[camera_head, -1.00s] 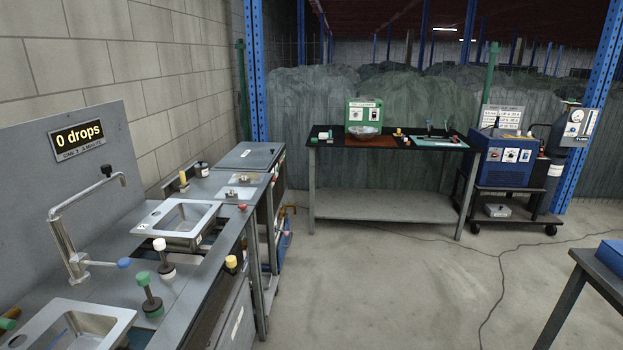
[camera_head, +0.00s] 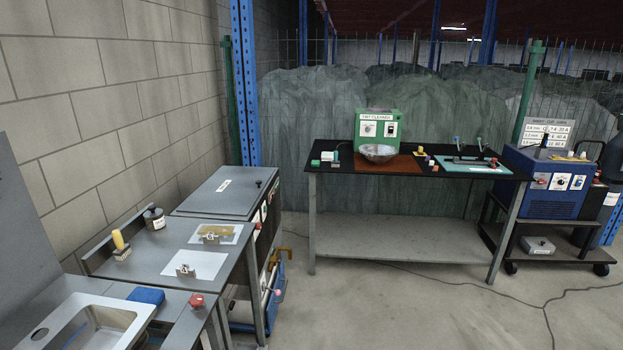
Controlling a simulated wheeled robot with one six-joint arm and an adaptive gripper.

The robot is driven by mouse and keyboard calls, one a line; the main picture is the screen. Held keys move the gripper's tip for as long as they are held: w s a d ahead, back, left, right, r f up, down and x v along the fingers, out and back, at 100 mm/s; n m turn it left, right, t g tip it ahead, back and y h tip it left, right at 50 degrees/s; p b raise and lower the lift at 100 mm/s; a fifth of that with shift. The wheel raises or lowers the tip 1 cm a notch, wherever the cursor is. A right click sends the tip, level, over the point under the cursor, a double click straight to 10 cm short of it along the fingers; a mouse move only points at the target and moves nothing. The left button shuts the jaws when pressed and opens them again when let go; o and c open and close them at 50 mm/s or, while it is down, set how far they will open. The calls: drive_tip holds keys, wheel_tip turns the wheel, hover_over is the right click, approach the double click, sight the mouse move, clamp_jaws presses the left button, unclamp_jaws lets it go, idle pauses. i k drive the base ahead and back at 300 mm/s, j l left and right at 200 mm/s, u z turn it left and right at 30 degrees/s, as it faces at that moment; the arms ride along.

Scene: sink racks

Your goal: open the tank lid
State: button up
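The tank with a flat grey lid (camera_head: 222,190) stands at the far end of the left counter, against the block wall. The lid lies flat and closed, with a small white label and a small dark knob (camera_head: 259,183) near its right edge. Dials and labels show on the tank's right-hand front (camera_head: 268,215), seen at a steep angle. My gripper is not in view.
The counter before the tank holds a yellow-handled brush (camera_head: 120,244), a dark jar (camera_head: 154,218), metal fixtures on white plates (camera_head: 205,262), a red knob (camera_head: 196,302) and a sink (camera_head: 85,325). A black table (camera_head: 330,178) stands beyond.

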sight(232, 191)
drive_tip(key=i, duration=1.75)
drive_tip(key=i+u, duration=0.15)
drive_tip(key=i, duration=0.3)
drive_tip(key=i+l+u, duration=0.15)
drive_tip(key=i, duration=0.3)
drive_tip(key=i+l+u, duration=0.15)
drive_tip(key=i, duration=0.3)
drive_tip(key=u, duration=0.1)
